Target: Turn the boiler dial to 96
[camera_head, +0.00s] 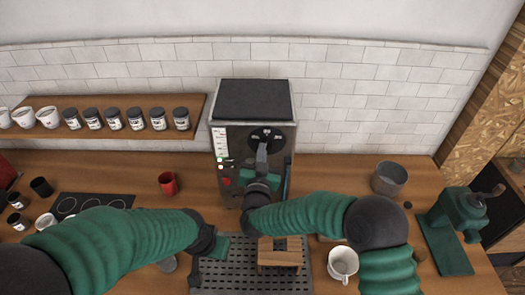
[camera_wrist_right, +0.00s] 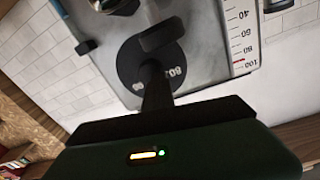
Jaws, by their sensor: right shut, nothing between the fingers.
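The boiler (camera_head: 252,100) is a grey metal box with a dark top, standing against the tiled wall. Its round black dial (camera_head: 267,133) is on the upper front and carries white markings. In the right wrist view the dial (camera_wrist_right: 128,62) appears turned over, with numerals partly hidden by my fingers. My right gripper (camera_head: 262,155) is shut and empty, its fingertips in front of the dial; I cannot tell whether they touch it. A white scale (camera_wrist_right: 240,35) beside the dial has a red mark near 100.
A dark perforated tray (camera_head: 235,283) with a small wooden stand (camera_head: 280,258) lies in front of the boiler. A white mug (camera_head: 343,264), a grey pot (camera_head: 388,178) and a green grinder (camera_head: 460,212) are at right. A red cup (camera_head: 168,184) stands left. A jar shelf (camera_head: 100,103) is on the wall.

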